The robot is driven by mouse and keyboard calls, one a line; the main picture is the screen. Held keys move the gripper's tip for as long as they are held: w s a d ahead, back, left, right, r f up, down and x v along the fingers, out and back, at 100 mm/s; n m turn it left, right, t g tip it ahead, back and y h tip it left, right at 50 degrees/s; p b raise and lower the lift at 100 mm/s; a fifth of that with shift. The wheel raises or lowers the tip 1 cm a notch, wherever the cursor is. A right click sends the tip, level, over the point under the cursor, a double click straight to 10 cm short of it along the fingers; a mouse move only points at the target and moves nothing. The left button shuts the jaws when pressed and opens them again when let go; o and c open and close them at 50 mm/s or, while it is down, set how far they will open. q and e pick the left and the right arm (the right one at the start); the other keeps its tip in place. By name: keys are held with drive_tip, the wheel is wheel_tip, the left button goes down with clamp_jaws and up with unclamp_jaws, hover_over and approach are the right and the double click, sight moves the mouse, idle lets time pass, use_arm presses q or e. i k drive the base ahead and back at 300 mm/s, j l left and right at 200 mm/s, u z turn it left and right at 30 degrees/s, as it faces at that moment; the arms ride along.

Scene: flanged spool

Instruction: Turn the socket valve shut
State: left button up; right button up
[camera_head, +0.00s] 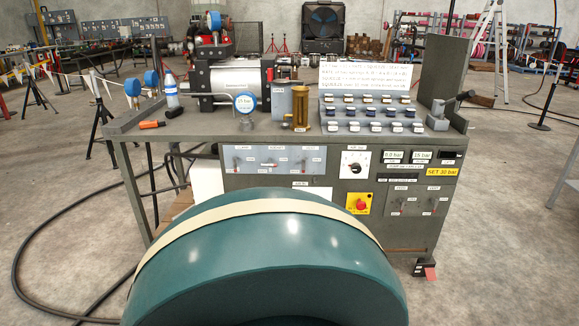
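Neither of my grippers is in view. A grey test bench (275,118) stands ahead. I cannot tell which fitting is the socket valve. On the bench front are a black rotary knob (354,169) on a white dial plate and a red knob on a yellow plate (359,203). A grey block with a dark handle (440,115) sits at the bench top's right end. A large teal rounded flange with a cream band (265,255) fills the lower middle and hides part of the bench's lower front.
A black hose (22,255) loops across the left floor. The right floor is mostly clear.

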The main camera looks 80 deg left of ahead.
sight(269, 164)
drive_tip(key=u, duration=2.8)
drive_tip(key=i+l+z, duration=0.15)
drive_tip(key=i+z, duration=0.15)
drive_tip(key=i, duration=0.7)
drive_tip(key=i+j+z, duration=0.1)
drive_tip(key=i+z, duration=0.2)
drive_tip(key=i, duration=0.75)
